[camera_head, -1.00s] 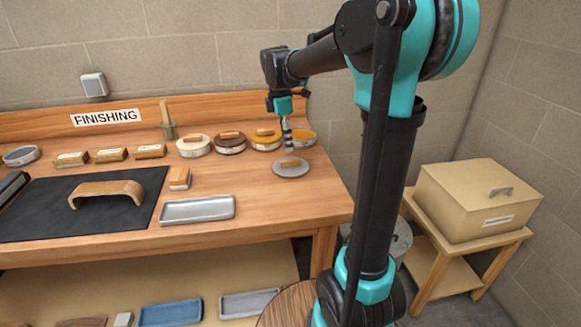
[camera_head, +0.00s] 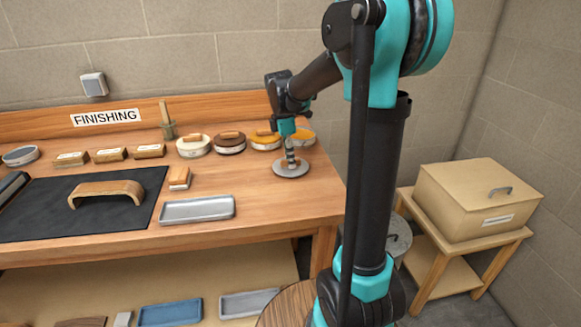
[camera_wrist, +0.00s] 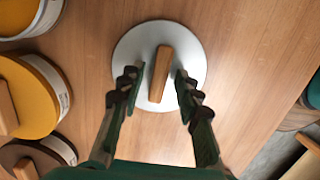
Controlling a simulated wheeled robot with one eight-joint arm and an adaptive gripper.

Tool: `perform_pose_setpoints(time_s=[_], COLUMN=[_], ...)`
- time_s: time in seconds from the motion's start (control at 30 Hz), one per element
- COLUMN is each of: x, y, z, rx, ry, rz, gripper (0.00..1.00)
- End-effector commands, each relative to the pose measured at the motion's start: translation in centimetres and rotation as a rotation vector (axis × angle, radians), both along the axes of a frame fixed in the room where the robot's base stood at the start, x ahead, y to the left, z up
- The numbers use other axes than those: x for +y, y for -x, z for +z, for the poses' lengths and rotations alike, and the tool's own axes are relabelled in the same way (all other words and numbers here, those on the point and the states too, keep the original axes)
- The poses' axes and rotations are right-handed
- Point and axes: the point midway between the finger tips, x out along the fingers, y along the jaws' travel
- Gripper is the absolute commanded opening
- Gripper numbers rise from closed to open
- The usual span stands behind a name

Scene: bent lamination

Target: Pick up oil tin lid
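The oil tin lid is a flat grey disc (camera_head: 291,169) with a wooden block handle, lying on the bench top near its right end. In the wrist view the lid (camera_wrist: 135,47) lies flat on the wood, with its handle (camera_wrist: 160,74) upright in the middle. My gripper (camera_wrist: 153,77) is open, with one finger on each side of the handle and a gap at both sides. In the head view my gripper (camera_head: 291,160) points down over the lid and hides part of its handle. I cannot tell how high the fingertips are above the lid.
Several round tins stand behind and left of the lid, including an orange one (camera_head: 304,137), a yellow one (camera_head: 265,142) and a brown one (camera_head: 229,145). A grey tray (camera_head: 197,209) and a wood-handled block (camera_head: 179,178) lie further left. Bench around the lid is clear.

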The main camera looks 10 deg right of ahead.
Motion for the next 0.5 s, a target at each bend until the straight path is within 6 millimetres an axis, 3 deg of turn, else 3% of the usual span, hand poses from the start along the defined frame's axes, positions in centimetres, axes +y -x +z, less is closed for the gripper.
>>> perform_pose_setpoints(time_s=[0.03,0.23,0.5], x=[0.00,0.00,0.00], y=[0.00,0.00,0.00], z=[0.01,0.02,0.02], rx=[0.000,0.000,0.000], ry=[0.000,0.000,0.000], rz=[0.000,0.000,0.000], gripper=[0.23,0.00,0.00])
